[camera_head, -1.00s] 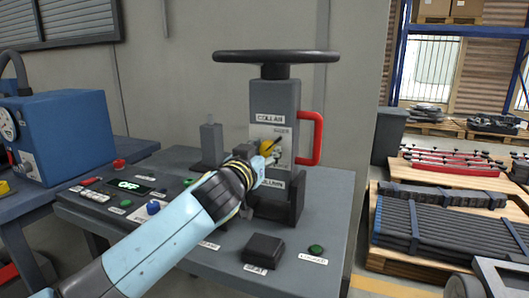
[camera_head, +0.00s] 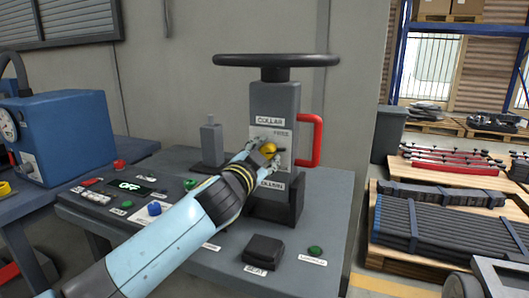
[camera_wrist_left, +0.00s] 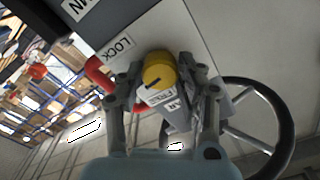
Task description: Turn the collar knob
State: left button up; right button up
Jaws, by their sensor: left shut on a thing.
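The yellow collar knob (camera_head: 268,149) sits on a light plate on the front of the grey column (camera_head: 276,103), under the COLLAR label. In the left wrist view the knob (camera_wrist_left: 158,72) shows a dark pointer line, with LOCK and FREE labels beside it. My left gripper (camera_head: 264,151) is at the knob and partly covers it in the head view. In the wrist view its fingers (camera_wrist_left: 160,88) stand on either side of the knob, shut on it. My right gripper is not in view.
A red handle (camera_head: 318,140) sticks out right of the column, close to the gripper. A black handwheel (camera_head: 276,60) tops the column.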

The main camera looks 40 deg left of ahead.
pick_arm(q)
jog(key=m+p, duration=0.1)
jog(key=m, duration=0.4)
jog(key=shift+m, duration=0.3)
jog(key=m+p, duration=0.1)
jog(key=m, duration=0.3)
jog(key=shift+m, duration=0.4)
jog(key=shift+f, duration=0.1)
jog(key=o, duration=1.1)
jog(key=shift+o, duration=0.2)
jog(key=shift+d, duration=0.1)
jog(key=v, duration=1.2)
